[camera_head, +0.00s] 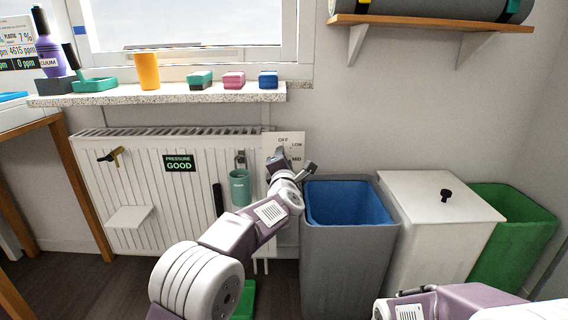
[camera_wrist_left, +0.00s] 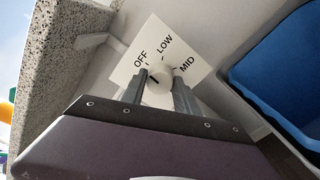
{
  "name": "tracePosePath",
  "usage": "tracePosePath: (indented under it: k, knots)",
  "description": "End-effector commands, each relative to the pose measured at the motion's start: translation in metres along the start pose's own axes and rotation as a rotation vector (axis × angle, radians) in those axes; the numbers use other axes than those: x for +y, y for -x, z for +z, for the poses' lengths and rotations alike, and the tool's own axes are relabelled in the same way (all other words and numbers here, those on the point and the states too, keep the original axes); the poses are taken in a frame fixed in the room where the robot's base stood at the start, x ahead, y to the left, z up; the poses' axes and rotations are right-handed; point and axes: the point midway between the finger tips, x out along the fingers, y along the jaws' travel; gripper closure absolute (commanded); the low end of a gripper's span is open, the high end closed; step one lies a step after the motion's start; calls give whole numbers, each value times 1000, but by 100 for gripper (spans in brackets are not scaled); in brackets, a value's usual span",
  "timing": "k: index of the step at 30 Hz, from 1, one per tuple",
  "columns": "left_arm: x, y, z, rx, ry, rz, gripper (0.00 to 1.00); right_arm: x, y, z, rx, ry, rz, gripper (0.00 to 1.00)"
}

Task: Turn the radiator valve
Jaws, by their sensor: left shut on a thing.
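The radiator valve is a round pale knob (camera_wrist_left: 158,88) on a white dial plate (camera_wrist_left: 151,46) marked OFF, LOW and MID. In the head view the plate (camera_head: 297,142) is on the wall at the radiator's right end. My left gripper (camera_wrist_left: 160,78) is shut on the knob, with one dark finger on each side of it. In the head view my left gripper (camera_head: 279,158) is at the plate and hides the knob. I cannot tell which mark the knob points to.
The white radiator (camera_head: 140,185) carries a teal cup (camera_head: 240,187) and a small shelf. A stone sill (camera_head: 170,95) is above it. A grey bin (camera_head: 350,235) with a blue liner stands close below my left gripper, beside a white lidded bin (camera_head: 440,235) and a green bin (camera_head: 510,230).

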Motion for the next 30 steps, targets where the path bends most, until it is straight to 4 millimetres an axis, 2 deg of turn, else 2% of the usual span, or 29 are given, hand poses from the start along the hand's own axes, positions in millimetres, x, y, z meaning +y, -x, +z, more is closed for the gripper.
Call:
tracePosePath:
  k: [21,22,24,30]
  knots:
    - [-3,0,-1,2,67,-7,100,0,-5,0,0,0,0,64]
    - [-3,0,-1,2,67,-7,58,0,-5,0,0,0,0,64]
    - [-3,0,-1,2,67,-6,42,0,-5,0,0,0,0,64]
    - [-2,0,0,1,67,-3,42,0,-4,0,0,0,0,64]
